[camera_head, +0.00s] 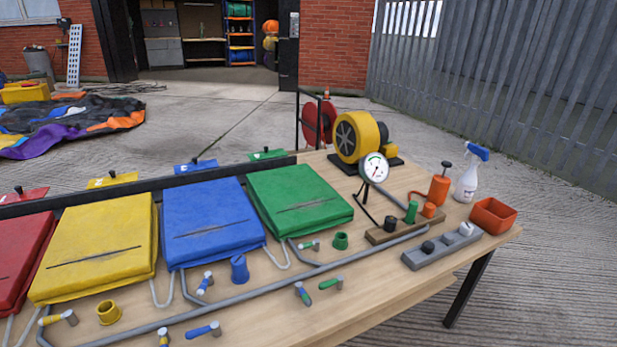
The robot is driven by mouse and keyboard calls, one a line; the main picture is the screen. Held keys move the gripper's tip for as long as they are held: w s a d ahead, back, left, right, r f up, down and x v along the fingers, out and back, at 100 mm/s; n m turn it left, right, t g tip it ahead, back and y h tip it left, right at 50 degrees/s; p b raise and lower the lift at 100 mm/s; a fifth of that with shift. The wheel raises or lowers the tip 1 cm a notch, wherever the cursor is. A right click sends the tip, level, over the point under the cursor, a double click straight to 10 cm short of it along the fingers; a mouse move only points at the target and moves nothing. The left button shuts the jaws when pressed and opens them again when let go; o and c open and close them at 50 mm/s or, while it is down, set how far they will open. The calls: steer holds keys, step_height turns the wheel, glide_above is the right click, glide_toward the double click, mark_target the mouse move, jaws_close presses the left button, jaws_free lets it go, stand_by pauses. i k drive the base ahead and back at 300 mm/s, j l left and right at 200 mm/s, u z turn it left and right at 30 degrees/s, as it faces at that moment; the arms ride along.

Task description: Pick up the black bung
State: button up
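A wooden block (378,238) stands on the right part of the workbench. A short black plug (390,223) sits at its left end, beside a green plug (411,211) and an orange plug (429,210). A grey block (412,261) in front of it holds a small dark rounded piece (428,247) and a pale one (466,229). Either dark piece could be the black bung; I cannot tell which. My gripper is not in view.
A pressure gauge (376,167), yellow blower (358,136), orange pump (438,188), spray bottle (471,174) and orange-red tray (493,215) crowd the right end. Red, yellow (95,246), blue (211,221) and green (299,200) cushions fill the left. A grey pipe runs along the front.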

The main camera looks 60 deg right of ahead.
mark_target(428, 247)
steer(key=z, duration=2.3)
